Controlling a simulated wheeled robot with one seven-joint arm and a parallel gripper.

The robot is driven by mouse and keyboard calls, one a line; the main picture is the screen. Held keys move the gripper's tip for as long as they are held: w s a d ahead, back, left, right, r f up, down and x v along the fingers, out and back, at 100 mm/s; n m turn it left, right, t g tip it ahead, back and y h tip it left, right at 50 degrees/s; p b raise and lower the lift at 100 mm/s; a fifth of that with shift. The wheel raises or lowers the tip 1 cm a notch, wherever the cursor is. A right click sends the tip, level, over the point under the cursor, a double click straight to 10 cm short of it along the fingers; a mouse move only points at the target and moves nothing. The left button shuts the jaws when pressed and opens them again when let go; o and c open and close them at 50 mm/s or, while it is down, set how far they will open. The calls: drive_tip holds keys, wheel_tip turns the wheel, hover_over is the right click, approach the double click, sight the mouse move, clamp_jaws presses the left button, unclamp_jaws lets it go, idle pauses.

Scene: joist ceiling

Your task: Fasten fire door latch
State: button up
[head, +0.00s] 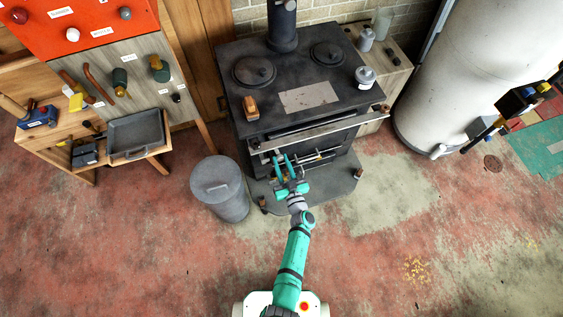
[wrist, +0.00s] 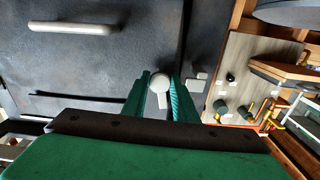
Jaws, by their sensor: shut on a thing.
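The dark stove (head: 292,128) stands against the brick wall, with its front facing me. My gripper (head: 286,165) is at the lower front of the stove, in front of the fire door. In the wrist view its green fingers (wrist: 162,92) are shut on a pale round-ended latch handle (wrist: 159,82). The dark stove front (wrist: 100,65) lies behind it. A small grey block (wrist: 197,80) sits just right of the fingers, apart from the handle. A pale bar handle (wrist: 72,26) is at the upper left. Whether the fire door is fully closed I cannot tell.
A rail (head: 318,131) runs across the stove front above my gripper. A lidded grey bin (head: 218,188) stands close at the left. A wooden bench with a grey tray (head: 136,135) is further left. A white tank (head: 450,80) stands at the right. The front floor is clear.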

drive_tip(key=n, duration=0.3)
drive_tip(key=shift+w+n, duration=0.1)
drive_tip(key=shift+n, duration=0.3)
drive_tip(key=n, duration=0.4)
drive_tip(key=shift+r+n, duration=0.1)
drive_tip(key=shift+n, duration=0.2)
drive_tip(key=n, duration=0.3)
drive_tip(key=shift+d+n, duration=0.15)
drive_tip(key=shift+n, duration=1.85)
drive_tip(key=o, duration=0.8)
drive_tip(key=shift+c, duration=0.2)
drive_tip(key=shift+s, duration=0.2)
drive_tip(key=v, duration=1)
drive_tip(key=shift+s, duration=0.25)
drive_tip(key=shift+d, duration=0.1)
